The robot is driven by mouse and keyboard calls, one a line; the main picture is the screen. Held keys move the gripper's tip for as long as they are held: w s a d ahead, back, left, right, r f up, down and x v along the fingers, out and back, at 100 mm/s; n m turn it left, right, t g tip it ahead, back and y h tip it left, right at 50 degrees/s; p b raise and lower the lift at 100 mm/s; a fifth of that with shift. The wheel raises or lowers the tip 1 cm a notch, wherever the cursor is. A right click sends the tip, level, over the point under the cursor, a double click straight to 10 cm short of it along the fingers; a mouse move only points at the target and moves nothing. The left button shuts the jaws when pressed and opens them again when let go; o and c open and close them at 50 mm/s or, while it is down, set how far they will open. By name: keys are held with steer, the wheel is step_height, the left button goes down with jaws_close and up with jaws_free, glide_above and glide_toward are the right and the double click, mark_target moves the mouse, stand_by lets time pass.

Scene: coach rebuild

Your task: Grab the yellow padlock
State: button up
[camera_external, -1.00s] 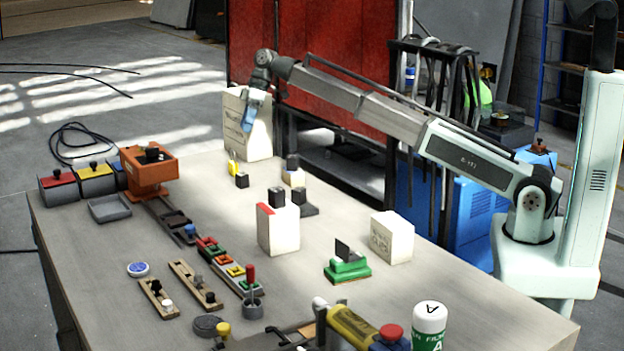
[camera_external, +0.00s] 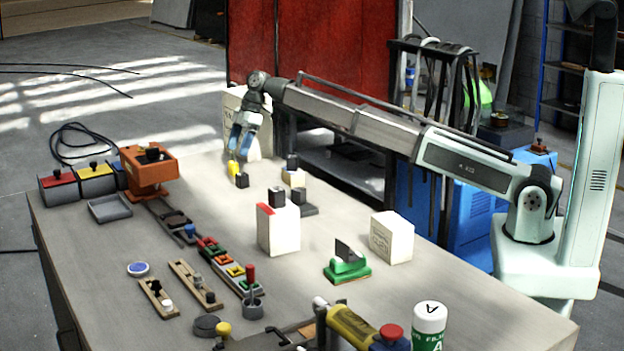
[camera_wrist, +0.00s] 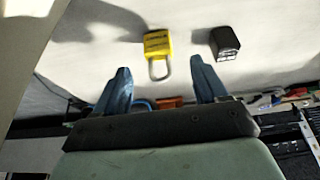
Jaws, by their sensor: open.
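The yellow padlock (camera_wrist: 157,43) lies on the pale tabletop in the wrist view, with its grey shackle toward my gripper. My gripper (camera_wrist: 160,80) is open and empty, its two blue fingers spread with the padlock ahead of the gap between them. In the external view my gripper (camera_external: 239,148) points down at the far end of the table, and the padlock (camera_external: 233,168) shows as a small yellow patch just below the fingertips. Whether they touch is hard to tell there.
A small black block (camera_wrist: 224,42) sits close to the right of the padlock; it also shows in the external view (camera_external: 242,181). A white box (camera_external: 262,137) stands behind my gripper. Another small dark-topped block (camera_external: 293,175) is to the right. Table left of the padlock is clear.

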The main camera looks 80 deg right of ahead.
mark_target(229, 161)
steer(key=shift+x, duration=3.3)
steer(key=c, duration=1.1)
